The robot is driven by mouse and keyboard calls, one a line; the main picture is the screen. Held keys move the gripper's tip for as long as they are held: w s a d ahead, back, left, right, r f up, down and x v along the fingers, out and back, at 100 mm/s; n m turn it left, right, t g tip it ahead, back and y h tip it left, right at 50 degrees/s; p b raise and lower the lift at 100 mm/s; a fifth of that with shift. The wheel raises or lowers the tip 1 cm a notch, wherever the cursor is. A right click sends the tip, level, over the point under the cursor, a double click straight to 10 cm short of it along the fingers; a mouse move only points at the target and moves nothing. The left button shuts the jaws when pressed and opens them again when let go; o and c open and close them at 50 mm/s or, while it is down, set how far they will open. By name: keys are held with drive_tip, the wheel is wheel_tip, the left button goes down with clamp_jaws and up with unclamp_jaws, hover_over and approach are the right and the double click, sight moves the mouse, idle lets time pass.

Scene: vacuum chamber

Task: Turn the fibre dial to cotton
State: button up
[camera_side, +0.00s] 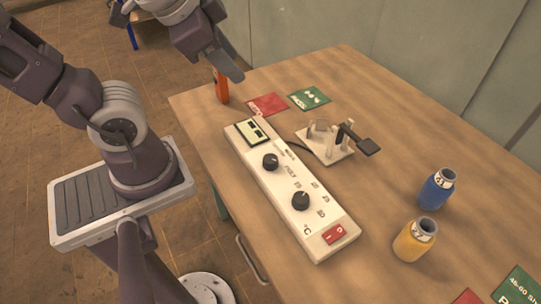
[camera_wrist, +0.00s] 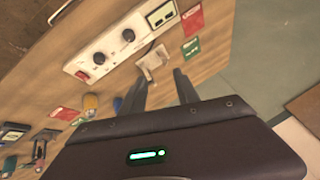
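A long white control box (camera_side: 290,190) lies on the wooden table with two black dials. The dial nearer the display (camera_side: 270,162) has word labels beside it, one seemingly POLY, so I take it as the fibre dial. It also shows in the wrist view (camera_wrist: 128,35). Its exact pointer setting is too small to read. The other dial (camera_side: 300,200) has numbers and a °C mark. My gripper (camera_side: 226,66) is raised beyond the box's display end, clear of both dials. In the wrist view its fingers (camera_wrist: 160,88) are apart with nothing between them.
A red switch (camera_side: 333,233) is at the box's near end. A white stand with a black handle (camera_side: 325,148) is right of the box. An orange object (camera_side: 221,88) stands below my gripper. Blue (camera_side: 436,190) and yellow (camera_side: 412,243) bottles stand to the right.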

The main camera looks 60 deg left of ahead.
drive_tip(key=o, duration=0.3)
drive_tip(key=w+a+m, duration=0.1)
drive_tip(key=w+m, duration=0.1)
drive_tip(key=w+a+m, duration=0.1)
drive_tip(key=w+m, duration=0.1)
drive_tip(key=w+a+f+m+t+y, duration=0.1)
drive_tip(key=w, duration=0.1)
drive_tip(key=shift+w+m, duration=0.3)
drive_tip(key=shift+m, duration=0.1)
drive_tip(key=w+d+f+m+t+h, duration=0.1)
drive_tip(key=w+d+f+m+h, duration=0.3)
drive_tip(key=w+m, duration=0.75)
drive_tip(key=m+g+y, duration=0.1)
drive_tip(key=m+g, duration=0.7)
drive_tip(key=m, duration=1.3)
hover_over(271, 159)
wheel_tip(271, 159, down, 15)
drive_tip(key=shift+r, duration=0.2)
wheel_tip(271, 159, down, 6)
drive_tip(key=shift+a+r, duration=0.1)
drive_tip(key=shift+f, duration=0.55)
clamp_jaws()
